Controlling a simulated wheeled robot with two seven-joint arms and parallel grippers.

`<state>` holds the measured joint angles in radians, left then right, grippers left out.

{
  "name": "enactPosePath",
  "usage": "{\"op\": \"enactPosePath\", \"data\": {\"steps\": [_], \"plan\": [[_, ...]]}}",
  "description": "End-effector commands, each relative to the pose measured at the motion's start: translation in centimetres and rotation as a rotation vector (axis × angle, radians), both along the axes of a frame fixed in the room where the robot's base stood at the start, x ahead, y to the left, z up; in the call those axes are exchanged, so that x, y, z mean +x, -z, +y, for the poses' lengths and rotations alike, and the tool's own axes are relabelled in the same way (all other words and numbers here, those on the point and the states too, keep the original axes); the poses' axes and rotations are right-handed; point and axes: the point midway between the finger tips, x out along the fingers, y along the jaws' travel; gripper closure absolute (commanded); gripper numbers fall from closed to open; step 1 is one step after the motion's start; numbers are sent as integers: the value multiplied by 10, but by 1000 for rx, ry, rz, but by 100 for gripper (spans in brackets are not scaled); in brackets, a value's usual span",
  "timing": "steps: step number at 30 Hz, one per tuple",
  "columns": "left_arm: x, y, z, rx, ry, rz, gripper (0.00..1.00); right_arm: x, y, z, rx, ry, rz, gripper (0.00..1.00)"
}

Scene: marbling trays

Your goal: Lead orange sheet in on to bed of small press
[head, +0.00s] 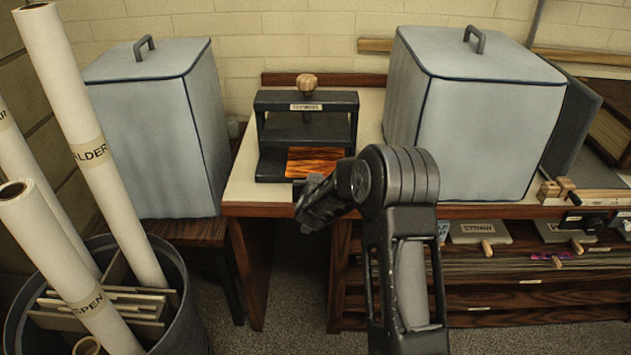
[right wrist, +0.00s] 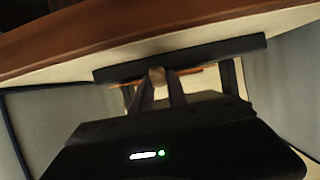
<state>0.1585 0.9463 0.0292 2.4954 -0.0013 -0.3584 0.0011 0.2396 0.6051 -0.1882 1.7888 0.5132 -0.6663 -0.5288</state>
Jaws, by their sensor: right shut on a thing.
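The small press (head: 306,118) stands on the bench, a dark frame with a wooden knob on top and a label on its crossbar. The orange sheet (head: 318,158), dark-streaked, shows over the front part of the press bed (head: 270,166), its far edge near the opening. I cannot tell whether it touches the bed. My right gripper (head: 303,186) is shut on the sheet's near edge, in front of the bed. In the right wrist view the sheet (right wrist: 192,71) is a thin orange line at the fingers (right wrist: 161,88). My left gripper is not in view.
Grey covered boxes stand left (head: 155,130) and right (head: 480,130) of the press. A bin (head: 190,318) with tall paper rolls is at the lower left. Bare bench top (head: 370,115) shows between the press and the right box.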

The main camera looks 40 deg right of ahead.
Motion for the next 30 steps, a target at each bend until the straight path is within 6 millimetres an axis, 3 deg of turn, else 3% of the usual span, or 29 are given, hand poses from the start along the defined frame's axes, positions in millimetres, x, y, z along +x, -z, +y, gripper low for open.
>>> {"op": "enactPosePath", "data": {"steps": [20,21,30], "plan": [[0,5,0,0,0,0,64,0,5,0,0,0,0,100],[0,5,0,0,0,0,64,0,5,0,0,0,0,78],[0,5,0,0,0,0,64,0,5,0,0,0,0,56]]}}
